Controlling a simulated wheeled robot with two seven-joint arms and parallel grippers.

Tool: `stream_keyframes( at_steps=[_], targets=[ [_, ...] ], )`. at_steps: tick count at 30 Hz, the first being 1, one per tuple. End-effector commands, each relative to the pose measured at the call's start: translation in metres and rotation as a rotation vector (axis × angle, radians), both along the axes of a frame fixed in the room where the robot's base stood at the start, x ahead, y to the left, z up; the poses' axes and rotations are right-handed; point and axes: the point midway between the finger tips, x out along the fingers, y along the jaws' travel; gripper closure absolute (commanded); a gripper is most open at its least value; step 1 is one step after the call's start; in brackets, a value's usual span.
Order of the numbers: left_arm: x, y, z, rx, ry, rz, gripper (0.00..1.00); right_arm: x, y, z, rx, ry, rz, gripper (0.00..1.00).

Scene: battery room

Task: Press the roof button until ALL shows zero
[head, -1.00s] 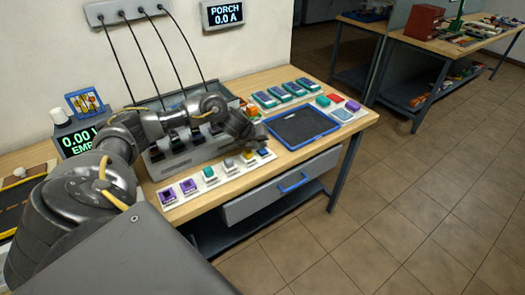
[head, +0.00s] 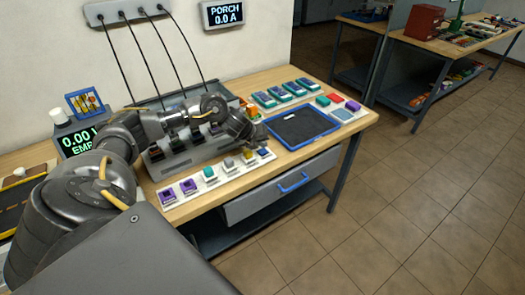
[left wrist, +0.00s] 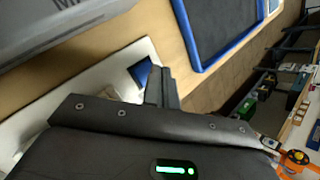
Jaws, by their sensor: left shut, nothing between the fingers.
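The wall display (head: 222,14) reads PORCH 0.0 A; the word ALL does not show on it. A white strip (head: 222,177) along the table's front edge carries coloured buttons: purple, teal, grey, yellow and, at the right end, a blue button (head: 263,152). No label reads as roof at this size. My left gripper (head: 257,141) is shut and empty, low over the strip's right end. In the left wrist view its closed fingers (left wrist: 162,88) are beside the blue button (left wrist: 141,72); whether they touch anything is unclear. My right gripper is out of view.
A grey rack (head: 165,172) with dark slots stands behind the strip, partly hidden by my left arm. A blue-rimmed tray (head: 333,124) lies to its right. Cables hang from a wall box (head: 128,10). A green-lettered display (head: 77,140) stands at left. Floor at right is clear.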

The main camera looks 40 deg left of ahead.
Motion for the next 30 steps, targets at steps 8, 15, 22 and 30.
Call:
stream_keyframes(
  at_steps=[8,15,22,30],
  targets=[
    [-0.0002,-0.0001,-0.002,0.0,0.0,0.0,1.0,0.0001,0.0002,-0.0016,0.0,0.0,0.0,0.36],
    [-0.0003,-0.0002,-0.009,0.0,0.0,0.0,1.0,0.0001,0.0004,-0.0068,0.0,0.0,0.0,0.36],
    [-0.0004,-0.0002,-0.0083,0.0,0.0,0.0,1.0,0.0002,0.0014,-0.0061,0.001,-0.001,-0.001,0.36],
    [-0.0004,-0.0002,-0.01,0.0,0.0,0.0,1.0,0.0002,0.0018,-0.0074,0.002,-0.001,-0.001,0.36]
  ],
)
